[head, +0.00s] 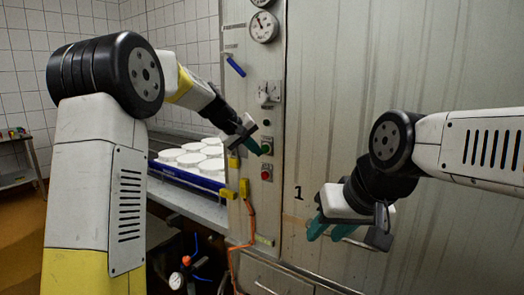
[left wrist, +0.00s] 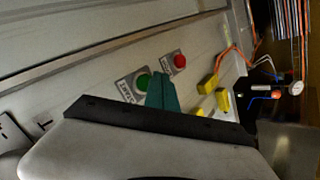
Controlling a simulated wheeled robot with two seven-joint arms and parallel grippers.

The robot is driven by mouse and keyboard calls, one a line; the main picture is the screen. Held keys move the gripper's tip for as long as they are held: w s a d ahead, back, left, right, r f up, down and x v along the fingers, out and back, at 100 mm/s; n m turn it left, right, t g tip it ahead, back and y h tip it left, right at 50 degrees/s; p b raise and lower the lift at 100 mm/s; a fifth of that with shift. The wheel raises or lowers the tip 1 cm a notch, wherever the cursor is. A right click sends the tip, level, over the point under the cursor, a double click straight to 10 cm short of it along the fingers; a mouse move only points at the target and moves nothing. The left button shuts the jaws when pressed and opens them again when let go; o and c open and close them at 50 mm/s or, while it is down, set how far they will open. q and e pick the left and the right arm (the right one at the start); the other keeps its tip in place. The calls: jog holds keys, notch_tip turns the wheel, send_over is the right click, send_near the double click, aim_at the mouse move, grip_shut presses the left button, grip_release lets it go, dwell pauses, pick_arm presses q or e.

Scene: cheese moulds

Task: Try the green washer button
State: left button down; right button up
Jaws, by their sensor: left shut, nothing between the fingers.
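The green button (head: 266,147) sits on a small plate on the tall metal panel, above a red button (head: 266,174). My left gripper (head: 257,151) is shut and empty, its teal tips right beside the green button. In the left wrist view the green button (left wrist: 143,83) shows just left of the teal fingers (left wrist: 162,92), which cover part of its edge. The red button (left wrist: 180,61) is clear of them. I cannot tell whether the tips touch the green button. My right gripper (head: 329,233) is lower right, with a gap between its teal fingers, and holds nothing.
Gauges (head: 264,26) and a blue-handled lever (head: 235,66) are higher on the panel. White round moulds (head: 190,160) stand behind a blue rail on the left. Yellow connectors (head: 244,188) and an orange cable (head: 236,258) are below the buttons.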

pick_arm(q)
jog(key=shift+w, duration=0.1)
jog(key=shift+w+d, duration=0.25)
jog(key=shift+w+d, duration=0.3)
jog(key=shift+w, duration=0.1)
dwell(1.0)
jog(key=shift+s+a, duration=0.1)
jog(key=shift+s, duration=0.05)
jog(key=shift+s+a, duration=0.45)
jog(key=shift+s, duration=0.15)
jog(key=shift+s+a, duration=0.1)
jog(key=shift+s+a, duration=0.7)
jog(key=shift+s, duration=0.3)
jog(key=shift+s+a, duration=0.65)
jog(key=shift+s, duration=0.3)
